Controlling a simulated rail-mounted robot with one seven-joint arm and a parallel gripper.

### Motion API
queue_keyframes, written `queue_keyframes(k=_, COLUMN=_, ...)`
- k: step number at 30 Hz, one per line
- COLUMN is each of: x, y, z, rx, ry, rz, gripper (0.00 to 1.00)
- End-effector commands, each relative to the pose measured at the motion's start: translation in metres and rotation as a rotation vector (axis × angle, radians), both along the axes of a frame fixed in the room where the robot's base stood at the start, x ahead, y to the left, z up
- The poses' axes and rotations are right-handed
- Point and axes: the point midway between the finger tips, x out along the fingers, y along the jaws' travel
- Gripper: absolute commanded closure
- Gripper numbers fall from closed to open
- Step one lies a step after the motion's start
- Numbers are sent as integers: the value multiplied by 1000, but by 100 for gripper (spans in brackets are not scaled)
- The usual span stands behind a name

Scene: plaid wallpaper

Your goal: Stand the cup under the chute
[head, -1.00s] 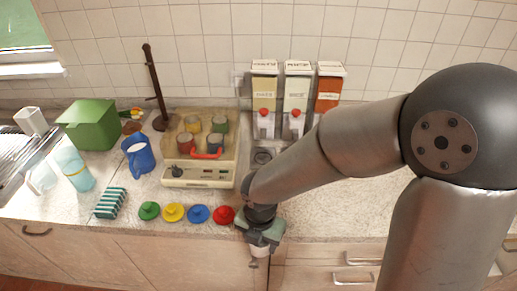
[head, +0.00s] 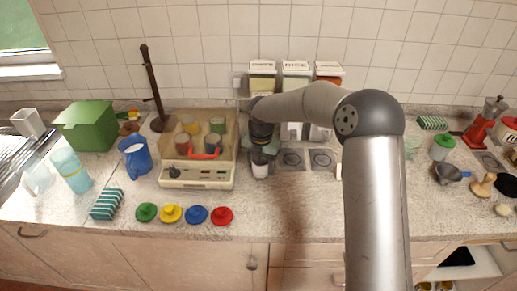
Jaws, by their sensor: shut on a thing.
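My gripper (head: 263,152) is shut on a small whitish cup (head: 260,171). The cup looks upright, at the front of the dispensers; I cannot tell whether it touches the counter. Three dispensers stand against the tiled wall: a left one (head: 262,67), a middle one labelled RICE (head: 296,70) and a right one with an orange-red front (head: 328,72). My arm hides their lower fronts and most of the chutes. Dark square pads with rings lie below the middle (head: 292,159) and right (head: 322,159) dispensers. The spot below the left chute is hidden by my gripper.
Just left of my gripper stands a beige machine (head: 198,178) with coloured cups under a clear cover. Several coloured lids (head: 197,214) lie in front of it. A blue jug (head: 136,158) and green bin (head: 86,127) stand farther left.

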Motion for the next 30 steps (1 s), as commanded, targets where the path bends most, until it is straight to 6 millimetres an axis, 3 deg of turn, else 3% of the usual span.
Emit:
queue_keyframes(k=3, x=24, y=-1, z=2, rx=2, ry=0, rz=-6, gripper=70)
queue_keyframes(k=17, x=78, y=-6, z=2, rx=1, ry=0, rz=-17, gripper=70)
queue_keyframes(k=19, x=77, y=-6, z=-7, rx=0, ry=0, rz=-16, gripper=70)
queue_keyframes(k=30, x=76, y=-6, z=-10, rx=0, ry=0, rz=-16, gripper=70)
